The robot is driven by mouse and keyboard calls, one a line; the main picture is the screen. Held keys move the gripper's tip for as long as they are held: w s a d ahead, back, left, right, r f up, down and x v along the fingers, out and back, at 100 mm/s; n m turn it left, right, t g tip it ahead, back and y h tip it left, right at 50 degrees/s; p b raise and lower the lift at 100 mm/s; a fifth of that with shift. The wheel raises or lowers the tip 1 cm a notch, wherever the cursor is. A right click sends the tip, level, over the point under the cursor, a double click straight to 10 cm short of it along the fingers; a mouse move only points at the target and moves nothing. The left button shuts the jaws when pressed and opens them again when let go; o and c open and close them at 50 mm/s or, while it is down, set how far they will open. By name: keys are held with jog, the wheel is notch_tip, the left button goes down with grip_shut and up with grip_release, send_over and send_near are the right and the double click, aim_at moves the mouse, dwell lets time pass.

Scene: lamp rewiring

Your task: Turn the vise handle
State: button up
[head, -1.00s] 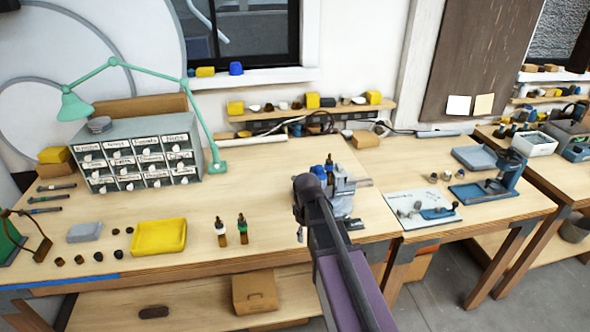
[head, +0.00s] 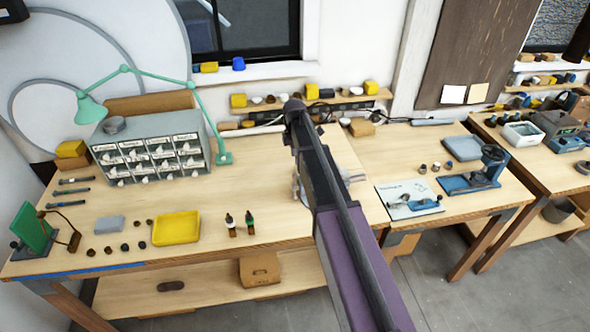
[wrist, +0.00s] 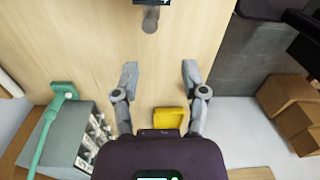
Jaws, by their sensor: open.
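The vise (head: 298,187) stands on the main bench in the head view. My arm covers most of it, leaving only grey bits at either side, and I cannot make out its handle there. In the wrist view, my gripper (wrist: 158,70) is open and empty, its two grey fingers spread over bare wood. A grey cylindrical part (wrist: 150,18) shows at the top edge of that view, apart from the fingers. I cannot tell whether it belongs to the vise.
A blue fixture (head: 474,180) stands on the right bench. The bench behind the bottles is clear.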

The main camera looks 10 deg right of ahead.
aim_at(295, 176)
jog(key=shift+w+r+n+p, duration=0.4)
jog(key=shift+w+r+n, duration=0.1)
jog(key=shift+w+r, duration=0.3)
jog(key=shift+f, duration=0.15)
jog(key=f+b, duration=1.3)
jog(key=shift+s+f+b, duration=0.25)
jog(key=shift+f+b, duration=0.05)
jog(key=shift+b, duration=0.1)
dwell(0.4)
grip_shut()
